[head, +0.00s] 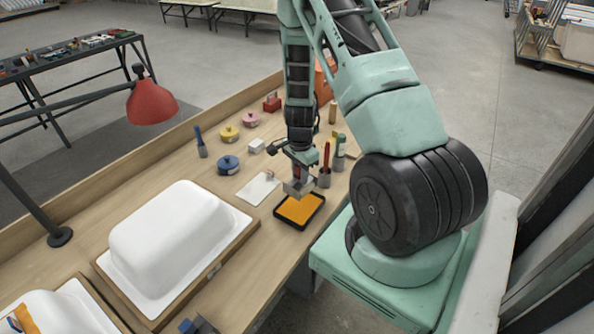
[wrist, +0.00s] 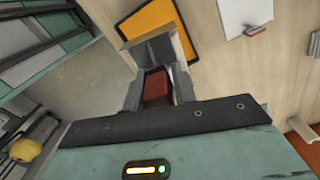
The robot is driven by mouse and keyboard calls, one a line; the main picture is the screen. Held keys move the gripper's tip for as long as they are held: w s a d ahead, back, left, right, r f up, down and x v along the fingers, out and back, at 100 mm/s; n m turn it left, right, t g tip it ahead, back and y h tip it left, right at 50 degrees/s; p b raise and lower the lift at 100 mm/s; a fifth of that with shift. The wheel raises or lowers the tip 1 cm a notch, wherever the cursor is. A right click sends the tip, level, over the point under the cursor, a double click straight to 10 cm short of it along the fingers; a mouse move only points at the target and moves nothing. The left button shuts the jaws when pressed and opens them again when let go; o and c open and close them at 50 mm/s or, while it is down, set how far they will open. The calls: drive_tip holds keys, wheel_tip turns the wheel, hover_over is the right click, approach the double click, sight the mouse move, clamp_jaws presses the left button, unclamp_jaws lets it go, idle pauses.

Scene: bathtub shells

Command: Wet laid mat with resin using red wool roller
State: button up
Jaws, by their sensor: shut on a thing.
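My gripper (head: 297,180) is over the far edge of a black tray with orange contents (head: 300,210). In the wrist view my gripper (wrist: 158,90) is shut on a dark red block-like grip (wrist: 157,88). A wide grey piece (wrist: 152,50) lies beyond the fingertips, in front of the orange tray (wrist: 165,25). I cannot tell whether this held tool is the wool roller. A white upturned tub shell (head: 175,240) lies on a wooden board at left. A second white shell (head: 75,310) is cut off at the lower left. No separate mat can be made out on the shells.
A white flat sheet (head: 258,188) lies left of the tray. Blue (head: 228,164), yellow (head: 229,133) and pink (head: 250,119) round items stand farther back. Upright red-handled (head: 326,158) and green (head: 339,150) items stand right of the gripper. A red lamp (head: 151,103) overhangs the left.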

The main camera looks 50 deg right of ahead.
drive_tip(key=shift+f+b, duration=3.1)
drive_tip(key=shift+f, duration=1.1)
wheel_tip(320, 180, up, 7)
drive_tip(key=p, duration=0.5)
drive_tip(key=shift+f, duration=0.1)
drive_tip(key=shift+f, duration=0.1)
